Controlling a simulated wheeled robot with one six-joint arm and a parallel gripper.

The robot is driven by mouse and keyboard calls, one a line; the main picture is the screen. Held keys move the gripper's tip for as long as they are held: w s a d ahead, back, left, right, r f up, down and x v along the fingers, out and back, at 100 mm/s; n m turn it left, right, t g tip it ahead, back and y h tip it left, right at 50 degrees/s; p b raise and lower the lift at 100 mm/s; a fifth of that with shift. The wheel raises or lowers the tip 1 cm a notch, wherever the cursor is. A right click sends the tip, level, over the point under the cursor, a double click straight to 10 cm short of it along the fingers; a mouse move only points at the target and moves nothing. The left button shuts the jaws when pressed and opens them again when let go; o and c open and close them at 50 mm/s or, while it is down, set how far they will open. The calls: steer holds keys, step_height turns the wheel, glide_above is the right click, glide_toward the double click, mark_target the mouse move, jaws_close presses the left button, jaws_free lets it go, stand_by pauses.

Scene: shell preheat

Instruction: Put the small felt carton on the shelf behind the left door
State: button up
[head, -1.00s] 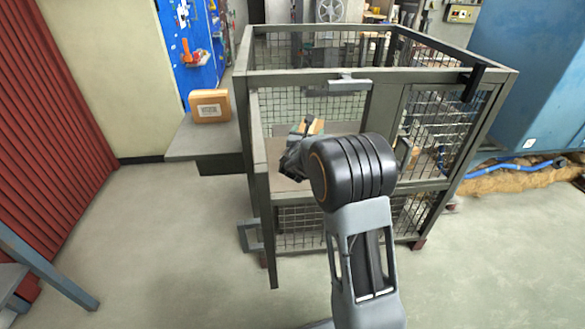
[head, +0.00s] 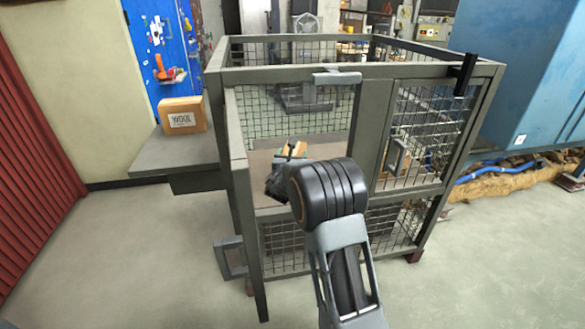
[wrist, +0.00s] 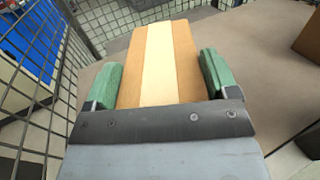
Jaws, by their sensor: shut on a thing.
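My gripper (wrist: 160,80) is shut on a brown carton with a pale stripe (wrist: 158,50); its green fingers press the two sides. In the head view my gripper (head: 284,172) and the carton (head: 291,149) are inside the grey mesh cage, through the left opening. The left door (head: 238,165) stands swung open toward me, seen almost edge-on. The carton is over the brown shelf (head: 258,162); whether it touches the shelf I cannot tell. My arm hides part of the shelf and of the carton.
The right mesh door (head: 425,135) is shut. Another brown box (wrist: 310,35) stands on the shelf at right in the wrist view. A carton marked WOOL (head: 182,115) sits on a grey side ledge (head: 165,155). Bare shelf shows around the held carton.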

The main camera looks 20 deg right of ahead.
steer(key=shift+f+b, duration=0.55)
steer(key=shift+f, duration=1)
steer(key=shift+f, duration=0.15)
steer(key=o, duration=1)
steer(key=shift+c, duration=0.2)
